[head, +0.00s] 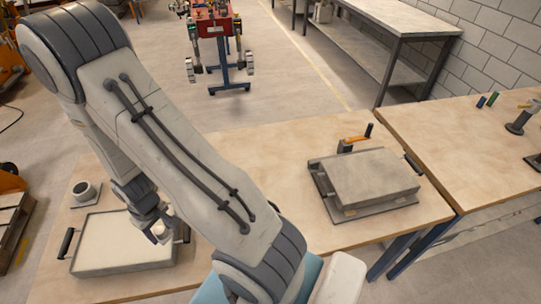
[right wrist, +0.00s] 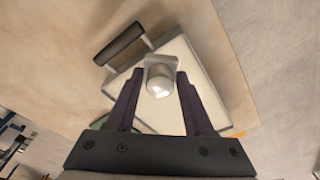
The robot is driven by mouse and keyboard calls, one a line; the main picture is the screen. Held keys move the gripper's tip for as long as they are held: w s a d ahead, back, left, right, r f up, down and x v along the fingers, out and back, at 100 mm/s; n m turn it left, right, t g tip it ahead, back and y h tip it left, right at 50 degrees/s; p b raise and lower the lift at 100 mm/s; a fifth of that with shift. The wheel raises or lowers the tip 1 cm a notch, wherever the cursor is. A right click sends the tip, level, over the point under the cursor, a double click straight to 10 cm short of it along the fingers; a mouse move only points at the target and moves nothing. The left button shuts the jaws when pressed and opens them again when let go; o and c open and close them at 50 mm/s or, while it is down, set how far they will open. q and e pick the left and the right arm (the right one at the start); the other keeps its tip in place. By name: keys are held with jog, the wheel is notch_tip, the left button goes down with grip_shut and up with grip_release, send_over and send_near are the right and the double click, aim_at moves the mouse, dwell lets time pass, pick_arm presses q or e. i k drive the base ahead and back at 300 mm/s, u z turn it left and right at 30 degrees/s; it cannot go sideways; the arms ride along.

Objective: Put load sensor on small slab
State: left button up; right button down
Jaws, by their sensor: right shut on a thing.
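My right gripper (head: 157,226) reaches to the left side of the wooden table and points down over a pale, low slab (head: 110,245) with black side handles. The gripper is shut on a small pale, rounded piece, apparently the load sensor (head: 162,230). In the right wrist view my right gripper (right wrist: 160,80) has its two dark fingers on either side of this sensor (right wrist: 159,84), with the pale slab (right wrist: 207,88) behind it. I cannot tell whether the sensor touches the slab. My left gripper is not in view.
A grey slab on a frame (head: 368,180) with an orange-handled crank (head: 355,139) stands at the table's right. A small round cup on a plate (head: 85,191) sits behind the pale slab. A second table (head: 465,150) adjoins at right. The table middle is largely hidden by my arm.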

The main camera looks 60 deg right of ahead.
aim_at(370, 172)
jog(key=k, duration=0.85)
jog(key=z, duration=0.3)
